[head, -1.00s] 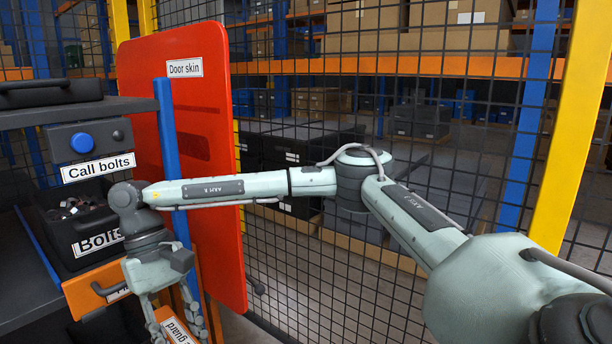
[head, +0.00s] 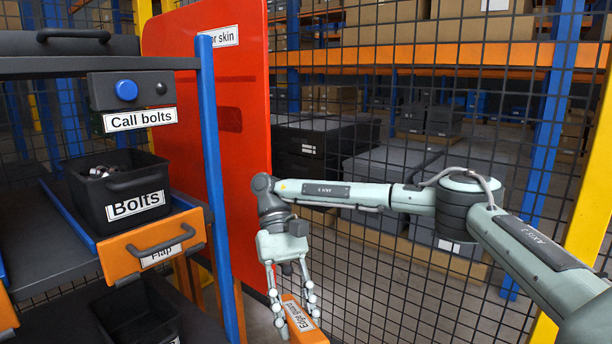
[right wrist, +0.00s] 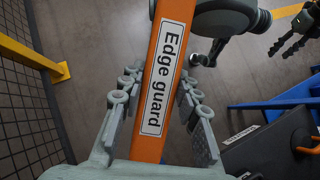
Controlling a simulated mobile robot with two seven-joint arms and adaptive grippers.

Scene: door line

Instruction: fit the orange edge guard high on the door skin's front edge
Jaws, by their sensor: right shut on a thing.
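The door skin (head: 247,115) is a large red upright panel in the head view, its left part hidden behind the rack's blue post. Its right edge runs down beside my right wrist. My right gripper (head: 296,308) points down near the panel's lower right edge, shut on the orange edge guard (head: 308,333). The guard's lower part is cut off by the frame. In the right wrist view the guard (right wrist: 165,75) runs lengthwise between the fingers, its label facing the camera. A dark gripper-like shape, perhaps my left gripper (right wrist: 288,38), shows at upper right; its opening is unclear.
A rack at left holds a black Bolts bin (head: 120,190), an orange Flap front (head: 155,250) and a Call bolts button box (head: 130,92). Its blue post (head: 214,180) stands before the panel. Mesh fencing (head: 400,270) closes off the back and right.

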